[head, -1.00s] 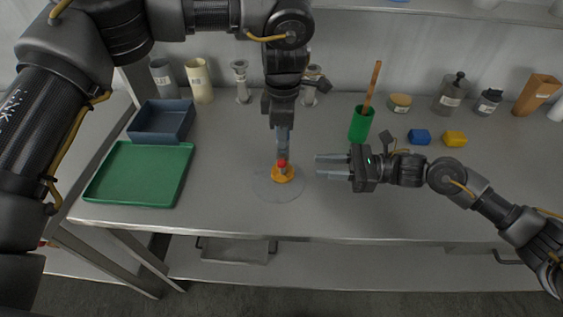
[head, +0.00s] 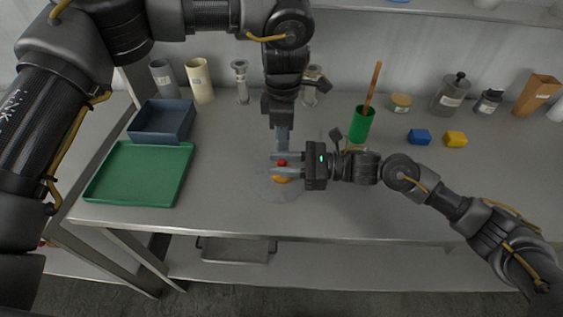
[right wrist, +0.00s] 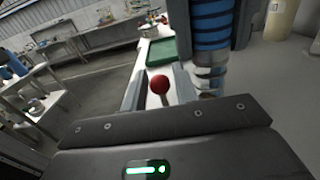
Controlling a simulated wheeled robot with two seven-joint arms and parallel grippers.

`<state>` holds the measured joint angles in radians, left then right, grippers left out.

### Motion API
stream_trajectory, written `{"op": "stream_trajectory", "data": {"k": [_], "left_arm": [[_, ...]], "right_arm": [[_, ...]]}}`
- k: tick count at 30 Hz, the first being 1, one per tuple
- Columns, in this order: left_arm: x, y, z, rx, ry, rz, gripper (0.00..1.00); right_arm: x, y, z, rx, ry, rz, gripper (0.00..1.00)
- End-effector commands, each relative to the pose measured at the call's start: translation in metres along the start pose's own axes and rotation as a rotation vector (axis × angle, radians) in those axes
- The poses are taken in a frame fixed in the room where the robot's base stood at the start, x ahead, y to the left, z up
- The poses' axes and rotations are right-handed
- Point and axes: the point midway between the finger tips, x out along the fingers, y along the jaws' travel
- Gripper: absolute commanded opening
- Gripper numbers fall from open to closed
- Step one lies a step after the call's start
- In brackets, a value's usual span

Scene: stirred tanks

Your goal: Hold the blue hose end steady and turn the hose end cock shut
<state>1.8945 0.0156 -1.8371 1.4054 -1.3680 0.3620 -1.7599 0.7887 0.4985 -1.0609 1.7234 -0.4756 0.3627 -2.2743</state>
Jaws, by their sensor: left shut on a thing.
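My left gripper (head: 283,140) points straight down over the bench and is shut on the blue hose end, which its fingers mostly hide in the head view. The ribbed blue hose end (right wrist: 211,30) shows large and upright in the right wrist view. My right gripper (head: 288,164) reaches in level from the right and is open. Its two fingers lie either side of the red knob (right wrist: 159,84), with gaps visible in the right wrist view.
A round pale disc (head: 267,189) lies under the orange base. A green tray (head: 140,173) and a dark blue bin (head: 161,120) are at left. A green cup (head: 361,126) with a stick stands behind my right wrist. The front right bench is clear.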

Motion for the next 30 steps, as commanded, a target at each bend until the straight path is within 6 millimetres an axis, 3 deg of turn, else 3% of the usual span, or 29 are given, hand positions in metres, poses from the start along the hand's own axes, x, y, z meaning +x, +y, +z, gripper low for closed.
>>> {"op": "stream_trajectory", "data": {"k": [1, 7, 13, 23, 30], "left_arm": [[0.0, 0.0, 0.0, 0.0, 0.0, 0.0, 0.05], [0.0, 0.0, 0.0, 0.0, 0.0, 0.0, 0.05], [0.0, 0.0, 0.0, 0.0, 0.0, 0.0, 0.05], [0.0, 0.0, 0.0, 0.0, -0.001, 0.0, 0.05], [0.0, 0.0, 0.0, 0.0, -0.001, 0.0, 0.05]], "right_arm": [[0.0, 0.0, 0.0, 0.0, 0.0, 0.0, 0.24], [0.0, 0.0, 0.0, 0.0, 0.0, 0.0, 0.0], [-0.001, 0.0, -0.001, 0.003, -0.013, -0.001, 0.0], [-0.013, 0.0, -0.002, 0.002, -0.254, -0.002, 0.0], [-0.014, 0.0, -0.002, 0.0, -0.265, -0.001, 0.0]]}}
